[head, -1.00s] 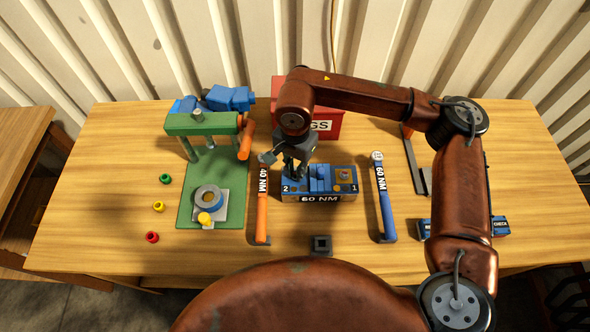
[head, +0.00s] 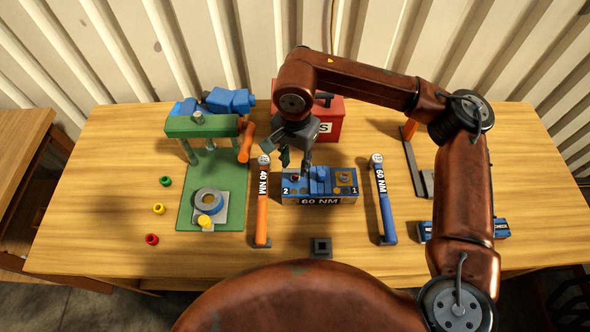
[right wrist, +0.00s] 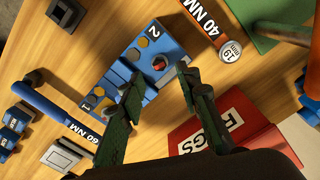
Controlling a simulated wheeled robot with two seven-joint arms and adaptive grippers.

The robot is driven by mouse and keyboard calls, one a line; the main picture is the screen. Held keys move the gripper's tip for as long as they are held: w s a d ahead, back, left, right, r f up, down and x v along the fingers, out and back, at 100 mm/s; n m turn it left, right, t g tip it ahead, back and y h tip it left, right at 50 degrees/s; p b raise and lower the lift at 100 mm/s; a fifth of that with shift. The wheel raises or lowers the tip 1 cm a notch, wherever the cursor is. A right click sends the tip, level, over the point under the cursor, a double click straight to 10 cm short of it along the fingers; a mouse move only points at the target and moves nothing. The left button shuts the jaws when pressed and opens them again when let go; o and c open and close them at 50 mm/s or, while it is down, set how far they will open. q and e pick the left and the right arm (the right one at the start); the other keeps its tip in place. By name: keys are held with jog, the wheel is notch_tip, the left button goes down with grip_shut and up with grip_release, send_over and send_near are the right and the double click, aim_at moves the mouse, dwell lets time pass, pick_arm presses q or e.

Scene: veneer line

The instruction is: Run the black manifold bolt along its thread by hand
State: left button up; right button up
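The blue manifold block (head: 322,181), labelled 60 NM, sits mid-table with ends marked 2 and 1. A small dark bolt (right wrist: 159,63) with red on its top stands at end 2; it also shows in the head view (head: 296,178). How deep it sits cannot be told. Round tan spots (right wrist: 101,91) show at end 1. My right gripper (right wrist: 158,85) is open and empty, its fingers apart and short of the bolt in the wrist view. In the head view it hangs above and behind end 2. My left gripper is in neither view.
An orange 40 NM wrench (head: 262,205) lies left of the block, a blue 60 NM wrench (head: 383,205) right. A red RAGS box (head: 330,125) stands behind. A green press (head: 205,128) is at left, a dark square socket (head: 321,247) in front.

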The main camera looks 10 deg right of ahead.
aim_at(295, 177)
notch_tip(295, 177, up, 7)
jog(key=shift+f, duration=0.2)
dwell(0.5)
